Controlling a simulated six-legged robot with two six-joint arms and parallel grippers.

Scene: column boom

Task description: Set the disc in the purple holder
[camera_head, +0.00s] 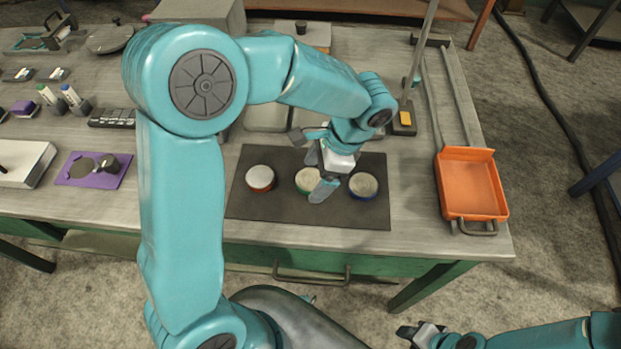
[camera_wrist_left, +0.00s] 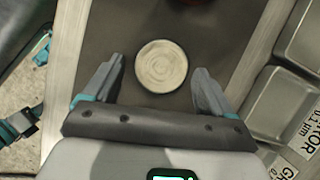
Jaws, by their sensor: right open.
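Three round discs with pale tops lie in a row on a dark mat (camera_head: 290,208): one with a red side (camera_head: 260,178), one with a green side (camera_head: 306,180) and one with a blue side (camera_head: 363,186). My left gripper (camera_head: 327,176) is open, low above the mat by the green and blue discs. In the left wrist view, a pale disc (camera_wrist_left: 161,66) shows just ahead of the open fingertips; its side colour is hidden. A flat purple holder (camera_head: 76,181) lies at the left, with a dark round part and knob on it. My right gripper (camera_head: 421,332) is open and empty, in front of the table.
An orange tray (camera_head: 470,185) stands at the table's right end. Metal bins (camera_head: 267,118) stand behind the mat. A white box (camera_head: 25,165) and several small items are at the left. A stand with a pole (camera_head: 404,120) is at the back right.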

